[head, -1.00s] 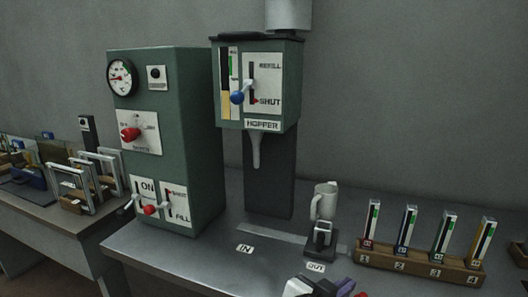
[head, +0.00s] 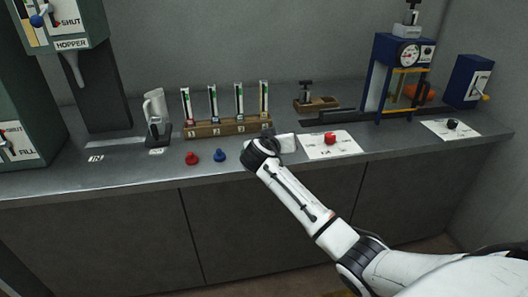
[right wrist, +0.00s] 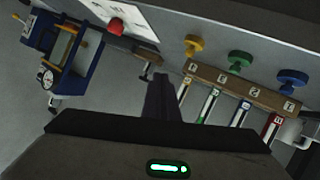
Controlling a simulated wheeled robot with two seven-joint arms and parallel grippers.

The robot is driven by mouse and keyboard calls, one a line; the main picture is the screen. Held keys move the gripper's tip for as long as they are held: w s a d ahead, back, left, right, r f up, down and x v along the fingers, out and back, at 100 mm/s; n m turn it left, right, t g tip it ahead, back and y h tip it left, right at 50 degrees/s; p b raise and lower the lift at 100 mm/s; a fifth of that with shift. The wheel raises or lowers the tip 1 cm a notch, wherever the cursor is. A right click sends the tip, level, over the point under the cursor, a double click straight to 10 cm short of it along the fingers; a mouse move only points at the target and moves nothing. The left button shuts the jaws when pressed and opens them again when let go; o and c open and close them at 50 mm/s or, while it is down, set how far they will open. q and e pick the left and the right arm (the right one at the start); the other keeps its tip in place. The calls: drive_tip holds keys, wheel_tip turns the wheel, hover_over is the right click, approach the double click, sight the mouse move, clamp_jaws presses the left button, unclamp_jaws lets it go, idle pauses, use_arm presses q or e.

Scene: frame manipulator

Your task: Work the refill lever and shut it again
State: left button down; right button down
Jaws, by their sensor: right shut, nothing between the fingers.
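The hopper (head: 70,42) is at the upper left of the head view, cut off by the top edge. Its refill lever has a blue knob (head: 37,20). The knob sits left of the SHUT label (head: 69,22); the REFILL end is out of the frame. My right gripper (head: 286,143) is over the bench, far right of the hopper and away from the lever. In the right wrist view its dark fingers (right wrist: 161,98) are together and empty. My left gripper is not in view.
A metal jug (head: 154,108) stands between the hopper and a wooden rack (head: 222,128) of gauges. Red (head: 192,158) and blue (head: 219,156) plugs sit in front. A blue frame machine (head: 380,80) stands right. The bench below the hopper is mostly clear.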

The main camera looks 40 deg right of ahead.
drive_tip(key=w+a+f+n+t+y, duration=0.3)
drive_tip(key=w+a+n+t+y, duration=0.4)
drive_tip(key=a, duration=0.5)
drive_tip(key=s+a+f+n+g+y, duration=0.1)
drive_tip(key=s+a+f+n+y, duration=0.3)
drive_tip(key=s+a+f, duration=0.55)
drive_tip(key=s+a+f+g+y, duration=0.1)
drive_tip(key=s+a+f, duration=0.2)
drive_tip(key=s, duration=0.7)
drive_tip(key=s+a+f+m+g+y, duration=0.1)
drive_tip(key=s+a+f+g, duration=0.1)
drive_tip(key=s+a+f, duration=0.2)
drive_tip(key=s+a+f+g, duration=0.2)
drive_tip(key=s+f, duration=0.6)
drive_tip(key=s, duration=0.9)
drive_tip(key=shift+s+a+f+m+y, duration=0.2)
drive_tip(key=shift+a+f+m+y, duration=0.15)
drive_tip(key=shift+a, duration=0.9)
drive_tip(key=shift+s+g, duration=0.1)
drive_tip(key=shift+g, duration=0.2)
